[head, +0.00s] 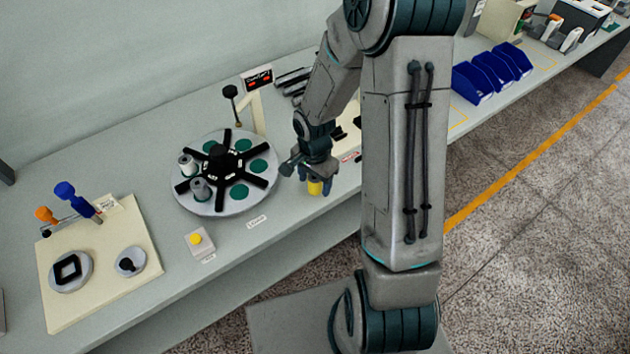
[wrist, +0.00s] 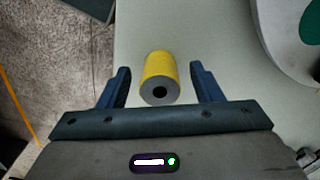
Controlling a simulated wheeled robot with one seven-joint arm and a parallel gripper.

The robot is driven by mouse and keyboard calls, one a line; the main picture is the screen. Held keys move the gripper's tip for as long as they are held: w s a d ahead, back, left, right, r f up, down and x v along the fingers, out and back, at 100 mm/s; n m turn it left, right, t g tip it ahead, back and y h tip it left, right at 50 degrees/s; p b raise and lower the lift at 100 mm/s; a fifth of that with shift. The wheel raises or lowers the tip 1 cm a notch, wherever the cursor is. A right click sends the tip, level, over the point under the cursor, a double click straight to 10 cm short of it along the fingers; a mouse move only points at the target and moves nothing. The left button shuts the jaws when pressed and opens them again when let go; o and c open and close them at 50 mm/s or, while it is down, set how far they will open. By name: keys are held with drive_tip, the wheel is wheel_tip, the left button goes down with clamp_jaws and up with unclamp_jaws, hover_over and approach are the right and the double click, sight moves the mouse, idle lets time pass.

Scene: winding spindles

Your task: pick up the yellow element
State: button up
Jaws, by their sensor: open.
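The yellow element (wrist: 160,68) is a small yellow cylinder with a grey end face and a dark central hole. In the wrist view it sits between the two blue fingers of my gripper (wrist: 160,88), with a gap on each side. In the head view the yellow element (head: 315,187) shows just below my gripper (head: 314,181), near the front edge of the bench, partly covered by the fingers. My gripper is open around it and does not visibly touch it.
A round turntable (head: 240,200) with black arms, green spots and grey spools stands left of my gripper. A small box with a yellow button (head: 196,239) sits near the bench front. A cream board (head: 100,290) lies at far left. Blue bins (head: 475,82) stand to the right.

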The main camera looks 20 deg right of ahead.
drive_tip(key=shift+f, duration=0.5)
drive_tip(key=c, duration=1.1)
drive_tip(key=shift+r, duration=0.15)
